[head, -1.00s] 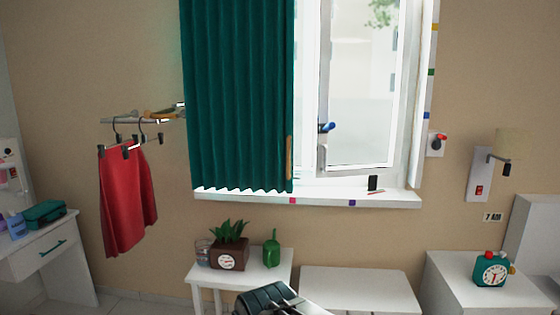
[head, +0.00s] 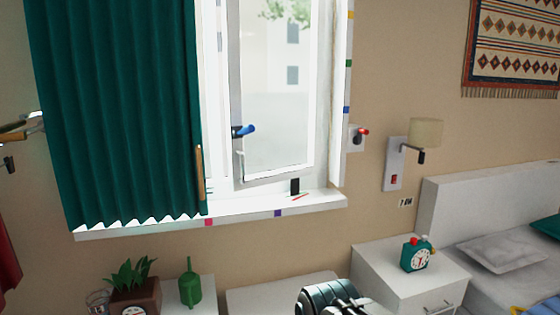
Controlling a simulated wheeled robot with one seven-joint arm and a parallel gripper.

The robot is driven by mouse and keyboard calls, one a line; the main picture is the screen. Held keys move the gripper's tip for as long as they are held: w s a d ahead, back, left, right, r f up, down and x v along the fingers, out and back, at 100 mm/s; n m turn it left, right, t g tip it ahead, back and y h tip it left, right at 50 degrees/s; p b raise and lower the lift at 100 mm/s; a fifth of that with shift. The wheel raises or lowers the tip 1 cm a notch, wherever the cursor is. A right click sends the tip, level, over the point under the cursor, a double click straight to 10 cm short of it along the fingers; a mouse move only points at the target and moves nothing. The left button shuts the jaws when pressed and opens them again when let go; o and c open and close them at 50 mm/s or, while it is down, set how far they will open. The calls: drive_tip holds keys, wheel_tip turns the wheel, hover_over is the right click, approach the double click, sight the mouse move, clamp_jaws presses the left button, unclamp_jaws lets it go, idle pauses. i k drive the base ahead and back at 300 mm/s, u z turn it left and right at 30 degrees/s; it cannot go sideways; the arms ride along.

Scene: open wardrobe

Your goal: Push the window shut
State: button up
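The window sash (head: 276,177) has a white frame and clear glass. It stands ajar, swung at an angle from the white window frame (head: 340,100). A blue handle (head: 246,130) sticks out from the sash's left side. The dark end of my arm (head: 335,299) shows at the bottom edge, low and well below the sill, apart from the window. Its fingers cannot be made out, so I cannot tell whether my gripper is open or shut.
A green curtain (head: 118,110) hangs left of the sash.

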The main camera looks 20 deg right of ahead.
sight(230, 9)
drive_tip(key=z, duration=0.1)
drive_tip(key=i, duration=1.3)
drive_tip(key=u, duration=0.65)
